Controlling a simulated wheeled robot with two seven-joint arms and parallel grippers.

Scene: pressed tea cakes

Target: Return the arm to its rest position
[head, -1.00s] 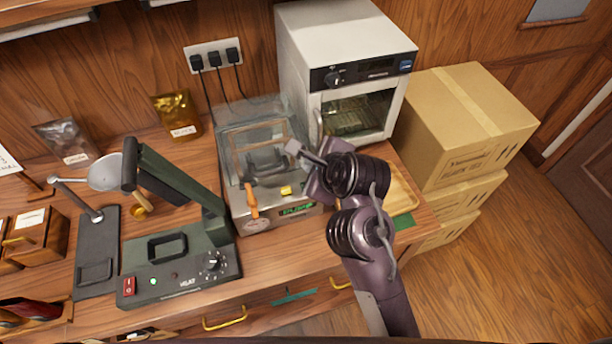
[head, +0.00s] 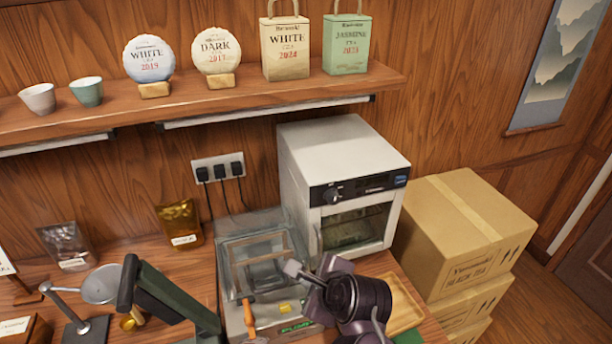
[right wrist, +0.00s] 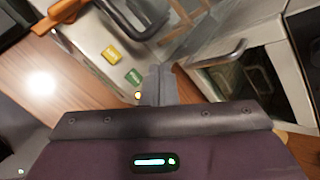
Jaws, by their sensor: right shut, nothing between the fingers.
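My right arm comes in from the bottom right of the head view. Its gripper (head: 302,273) is shut and empty, held above the front right of the glass-lidded machine (head: 238,322) and in front of the white oven. In the right wrist view the closed fingers (right wrist: 158,84) point toward the machine's panel with its yellow and green buttons. My left gripper is not in view.
The white oven (head: 345,150) stands close behind the gripper. A green lever press (head: 165,290) is at the left, a wooden tray (head: 404,308) at the right. Cardboard boxes (head: 470,230) stack beyond. A wall shelf (head: 220,105) holds teas and cups.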

